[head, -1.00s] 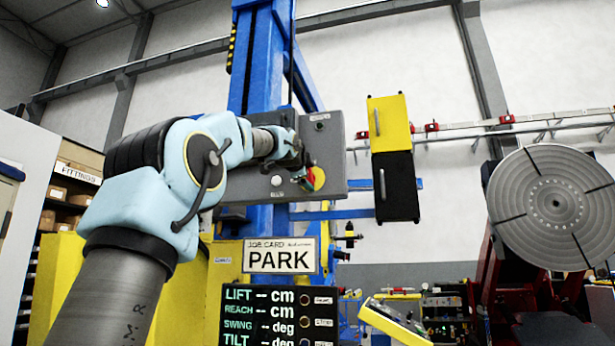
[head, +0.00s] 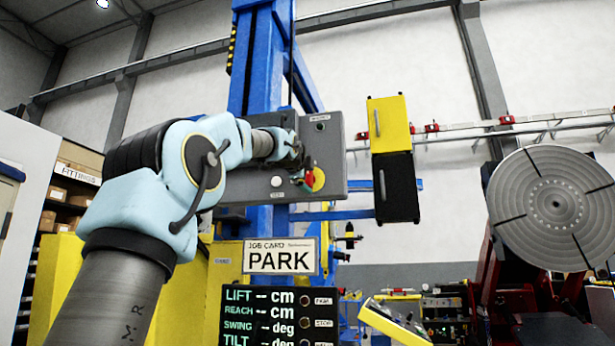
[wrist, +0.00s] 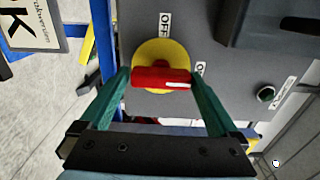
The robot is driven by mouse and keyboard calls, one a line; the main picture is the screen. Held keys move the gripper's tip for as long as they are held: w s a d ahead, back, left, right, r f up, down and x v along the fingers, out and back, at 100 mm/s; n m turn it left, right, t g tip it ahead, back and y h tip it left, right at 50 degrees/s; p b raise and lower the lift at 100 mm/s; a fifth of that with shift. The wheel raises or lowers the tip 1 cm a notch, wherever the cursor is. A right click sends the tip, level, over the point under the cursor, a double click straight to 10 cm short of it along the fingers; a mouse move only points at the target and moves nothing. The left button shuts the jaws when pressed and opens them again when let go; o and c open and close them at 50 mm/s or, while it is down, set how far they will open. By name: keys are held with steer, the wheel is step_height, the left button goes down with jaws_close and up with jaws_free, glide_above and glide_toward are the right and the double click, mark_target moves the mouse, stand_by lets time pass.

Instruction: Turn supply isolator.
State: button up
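The supply isolator is a red handle (wrist: 150,77) on a round yellow plate (wrist: 162,50), fixed to a grey panel box. In the wrist view the handle lies crosswise, with a white mark on its right half. An OFF label (wrist: 165,25) sits above the plate, and another label (wrist: 199,69), partly hidden, sits at its right. My gripper (wrist: 161,72) has its two green fingers spread wide, one at each end of the handle. I cannot make out whether they touch it. The yellow plate (head: 319,180) also shows in the head view, partly behind my gripper.
The grey panel (head: 335,150) hangs on a blue column (head: 256,60). A yellow and black box (head: 390,125) stands just right of it. A PARK card (head: 281,257) and a readout board (head: 262,305) are below. A round slotted table (head: 553,205) stands at the right.

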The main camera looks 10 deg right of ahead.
steer(key=b+v, duration=0.6)
steer(key=v, duration=0.4)
steer(key=shift+s+a+b, duration=0.15)
steer(key=shift+s+b, duration=0.15)
steer(key=shift+s, duration=0.1)
